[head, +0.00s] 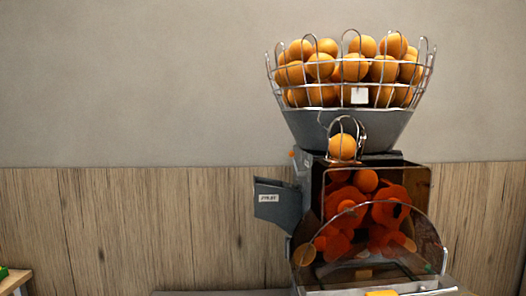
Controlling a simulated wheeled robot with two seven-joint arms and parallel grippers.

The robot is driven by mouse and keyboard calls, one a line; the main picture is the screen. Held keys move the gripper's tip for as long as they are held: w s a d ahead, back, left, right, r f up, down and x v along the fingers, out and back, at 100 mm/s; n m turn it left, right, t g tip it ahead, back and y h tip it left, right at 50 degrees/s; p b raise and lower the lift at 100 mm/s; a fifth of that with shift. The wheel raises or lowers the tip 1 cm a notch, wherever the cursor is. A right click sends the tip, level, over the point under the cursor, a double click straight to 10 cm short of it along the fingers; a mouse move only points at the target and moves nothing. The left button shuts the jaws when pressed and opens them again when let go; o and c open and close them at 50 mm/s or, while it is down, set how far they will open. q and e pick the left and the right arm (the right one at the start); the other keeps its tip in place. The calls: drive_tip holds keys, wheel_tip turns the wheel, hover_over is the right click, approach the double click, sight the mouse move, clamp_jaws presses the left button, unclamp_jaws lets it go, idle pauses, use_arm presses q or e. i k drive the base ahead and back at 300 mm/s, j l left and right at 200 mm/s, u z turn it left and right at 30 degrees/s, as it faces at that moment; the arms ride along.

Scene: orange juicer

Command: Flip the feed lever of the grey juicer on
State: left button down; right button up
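The grey juicer (307,190) stands right of centre in the head view. A wire basket (350,68) full of oranges sits on its grey funnel (345,128). One orange (342,147) rests in a wire loop at the feed opening. A small orange knob (292,154) sticks out at the upper left of the housing; I cannot tell whether it is the feed lever or how it is set. A grey side chute (278,203) with a small label juts out to the left. Neither of my grippers is in view.
A clear cover (424,236) curves over the front, with red-orange pressing parts (385,210) behind it. A wooden surface (12,281) with a green item (3,272) shows at the lower left. The space left of the juicer, before the wood-panelled wall (150,230), looks clear.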

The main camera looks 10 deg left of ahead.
sight(291, 153)
drive_tip(key=i+j+z, duration=0.15)
drive_tip(key=j, duration=0.45)
drive_tip(key=i+j+z, duration=0.15)
drive_tip(key=j, duration=0.5)
drive_tip(key=j+z, duration=0.15)
drive_tip(key=j, duration=0.5)
drive_tip(key=i, duration=0.05)
